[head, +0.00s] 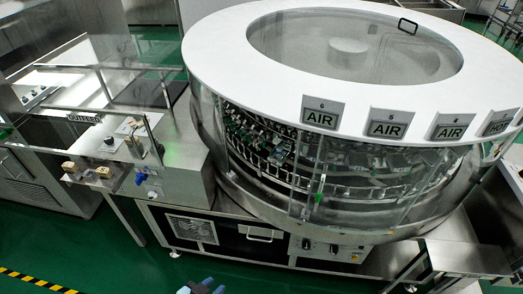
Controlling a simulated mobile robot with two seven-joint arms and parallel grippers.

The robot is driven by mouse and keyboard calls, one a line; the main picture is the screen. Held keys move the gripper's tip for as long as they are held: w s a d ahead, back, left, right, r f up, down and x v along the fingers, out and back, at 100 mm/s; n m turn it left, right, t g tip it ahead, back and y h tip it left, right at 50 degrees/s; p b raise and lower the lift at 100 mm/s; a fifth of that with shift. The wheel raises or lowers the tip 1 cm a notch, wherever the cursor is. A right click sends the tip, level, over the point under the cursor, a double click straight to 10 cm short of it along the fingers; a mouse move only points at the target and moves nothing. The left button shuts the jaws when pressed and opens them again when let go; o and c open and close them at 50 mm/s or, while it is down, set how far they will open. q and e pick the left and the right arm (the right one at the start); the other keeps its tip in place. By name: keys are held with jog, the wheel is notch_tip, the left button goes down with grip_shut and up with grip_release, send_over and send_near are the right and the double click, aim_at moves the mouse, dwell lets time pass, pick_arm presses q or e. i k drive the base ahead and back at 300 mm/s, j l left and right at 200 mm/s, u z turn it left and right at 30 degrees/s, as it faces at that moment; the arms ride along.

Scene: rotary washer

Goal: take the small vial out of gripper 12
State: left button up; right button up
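The rotary washer (200,60) is a large round machine with a white ring top and clear side panels. Behind the panels sit rows of green and metal holders (262,140). I cannot read any number on them, so I cannot tell which is gripper 12. I cannot make out the small vial. My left gripper (205,288) shows only as a small blue and grey piece at the bottom edge, well below and apart from the washer. Its fingers are too cut off to tell open from shut. My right gripper is not in view.
An outfeed table with a sign "OUTFEED" (84,118) and clear guards stands at the left. Air signs (387,124) line the washer's rim. A steel tray (468,257) juts out at the lower right. Green floor (110,262) is free in front, with a striped line.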

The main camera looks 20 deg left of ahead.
aim_at(279, 150)
jog(key=j, duration=2.2)
jog(key=i+j, duration=0.35)
jog(key=j, duration=0.2)
